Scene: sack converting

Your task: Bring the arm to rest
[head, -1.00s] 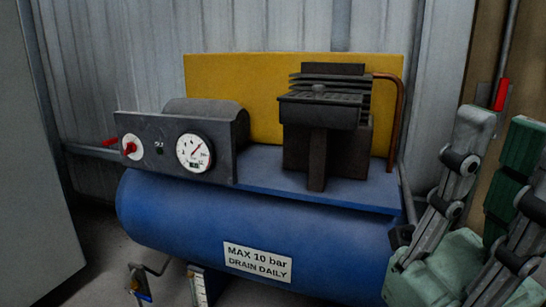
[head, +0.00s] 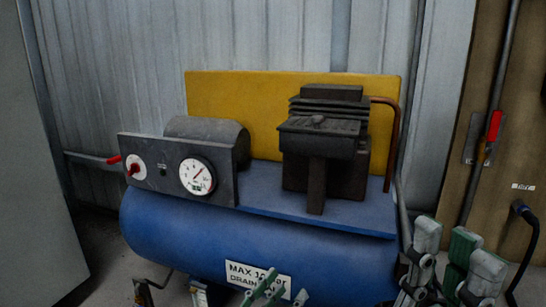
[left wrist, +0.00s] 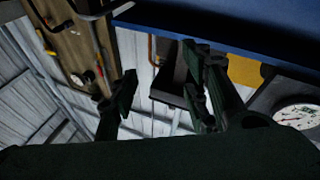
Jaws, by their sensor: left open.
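My left gripper (head: 276,291) is at the bottom edge of the head view, in front of the blue tank and over part of its label. Only its greenish fingertips show there, and they are apart. In the left wrist view its two dark fingers (left wrist: 160,95) are spread, with nothing between them. My right gripper (head: 446,245) is at the lower right of the head view, beside the tank's right end. Its fingers stand upright with a gap between them and hold nothing visible. Most of both arms is out of view.
A blue compressor tank (head: 190,225) carries a dark motor block (head: 325,150) and a panel with a white gauge (head: 197,176). A yellow board (head: 235,100) stands behind. A red-handled lever (head: 493,125) is on the right wall. A grey panel (head: 35,170) stands at left.

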